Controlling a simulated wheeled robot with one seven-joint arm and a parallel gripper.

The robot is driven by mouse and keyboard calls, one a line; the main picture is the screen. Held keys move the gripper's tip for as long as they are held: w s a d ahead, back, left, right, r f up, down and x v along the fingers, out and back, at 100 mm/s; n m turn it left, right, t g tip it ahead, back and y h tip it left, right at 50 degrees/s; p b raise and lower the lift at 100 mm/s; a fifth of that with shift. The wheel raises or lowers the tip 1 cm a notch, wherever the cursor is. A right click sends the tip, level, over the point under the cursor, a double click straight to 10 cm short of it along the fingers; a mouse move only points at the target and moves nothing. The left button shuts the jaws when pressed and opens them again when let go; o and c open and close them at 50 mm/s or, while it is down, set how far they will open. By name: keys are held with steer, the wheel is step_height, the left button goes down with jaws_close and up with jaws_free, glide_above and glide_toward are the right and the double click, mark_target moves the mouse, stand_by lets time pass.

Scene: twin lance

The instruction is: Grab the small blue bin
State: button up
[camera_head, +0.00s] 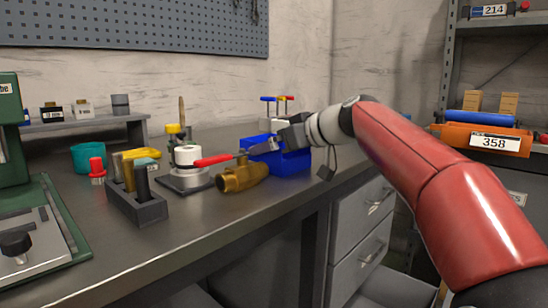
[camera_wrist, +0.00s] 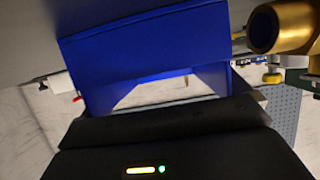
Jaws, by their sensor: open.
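The small blue bin (camera_head: 292,164) sits on the grey workbench near its front right edge. My gripper (camera_head: 270,146) is at the bin's top, its dark fingers overlapping the upper rim in the head view. The jaws are open; their exact fit around the bin's wall is hard to see. In the wrist view the blue bin (camera_wrist: 145,48) fills the upper middle, very close, with its open mouth towards the camera. The dark gripper body (camera_wrist: 170,130) covers the lower part of that view and hides the near edge of the bin.
A brass fitting (camera_head: 242,177) lies just left of the bin, and a red-handled tool (camera_head: 213,160) is beside it. A white roll stand (camera_head: 187,172) and a dark holder (camera_head: 136,205) stand further left. Drawers (camera_head: 362,227) are below the bench; an orange bin (camera_head: 480,139) is on the right shelf.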

steer(key=c, duration=0.6)
steer(key=shift+c, duration=0.7)
steer(key=shift+r, duration=0.15)
